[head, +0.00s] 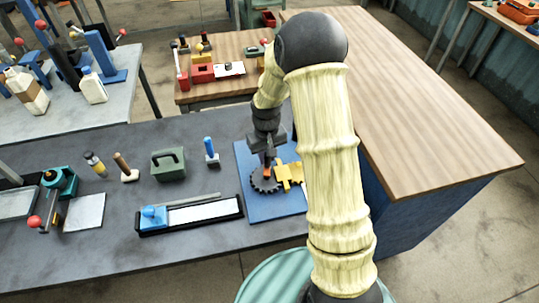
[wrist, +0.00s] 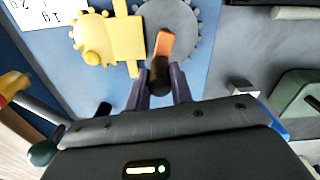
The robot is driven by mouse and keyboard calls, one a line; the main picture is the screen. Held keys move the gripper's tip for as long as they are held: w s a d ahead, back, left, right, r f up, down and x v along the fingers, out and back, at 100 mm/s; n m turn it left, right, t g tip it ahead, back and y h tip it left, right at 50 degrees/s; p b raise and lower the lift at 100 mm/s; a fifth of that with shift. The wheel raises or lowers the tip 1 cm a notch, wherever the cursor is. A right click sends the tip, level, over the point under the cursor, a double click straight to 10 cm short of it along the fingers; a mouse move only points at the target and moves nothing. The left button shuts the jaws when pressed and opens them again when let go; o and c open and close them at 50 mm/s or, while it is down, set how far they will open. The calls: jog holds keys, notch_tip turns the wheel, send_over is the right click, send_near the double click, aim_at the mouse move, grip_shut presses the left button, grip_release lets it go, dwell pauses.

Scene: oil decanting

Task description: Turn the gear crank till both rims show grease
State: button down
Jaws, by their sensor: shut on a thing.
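A dark grey toothed gear (head: 257,184) lies on a blue board (head: 268,211); it also shows in the wrist view (wrist: 192,22). A yellow gear (wrist: 88,40) sits beside it, with a yellow block (wrist: 128,38) between them. An orange crank arm (wrist: 163,44) with a dark grip (wrist: 159,74) lies over the grey gear. My gripper (wrist: 160,90) is shut on the dark grip, pointing down at the board in the head view (head: 268,156). Part of the grey gear is cut off in the wrist view. I cannot make out grease on either rim.
A blue tool (head: 211,152), a green box (head: 169,164) and a black tray with a white strip (head: 205,214) stand left of the board on the dark bench. A wooden-topped counter (head: 430,130) borders the right. My arm hides part of the board's right side.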

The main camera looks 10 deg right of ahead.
aim_at(258, 179)
jog(key=n, duration=0.2)
jog(key=a+n, duration=0.1)
jog(key=shift+w+r+n+p, duration=0.1)
jog(key=shift+n+p, duration=0.2)
jog(key=shift+n, duration=0.1)
jog(key=n, duration=0.1)
jog(key=a+n+p, duration=0.1)
jog(key=n, duration=0.1)
jog(key=shift+n, duration=0.3)
jog(key=n, duration=0.2)
jog(key=shift+s+a+n+p, duration=0.25)
jog(key=shift+a+n+p, duration=0.05)
jog(key=shift+p, duration=0.1)
jog(key=n, duration=0.1)
jog(key=n+p, duration=0.1)
jog(key=n, duration=0.1)
jog(key=shift+s+a+n, duration=0.35)
jog(key=shift+n, duration=0.05)
jog(key=n+p, duration=0.2)
jog(key=n, duration=0.1)
jog(key=shift+s+a+r+n, duration=0.1)
jog(key=shift+s+a+n, duration=0.1)
jog(key=shift+s+n, duration=0.15)
jog(key=shift+s+n+p, duration=0.25)
jog(key=shift+n+p, duration=0.15)
jog(key=shift+n, duration=0.5)
jog(key=shift+s+n+p, duration=0.25)
jog(key=shift+n+p, duration=0.1)
jog(key=shift+n, duration=0.5)
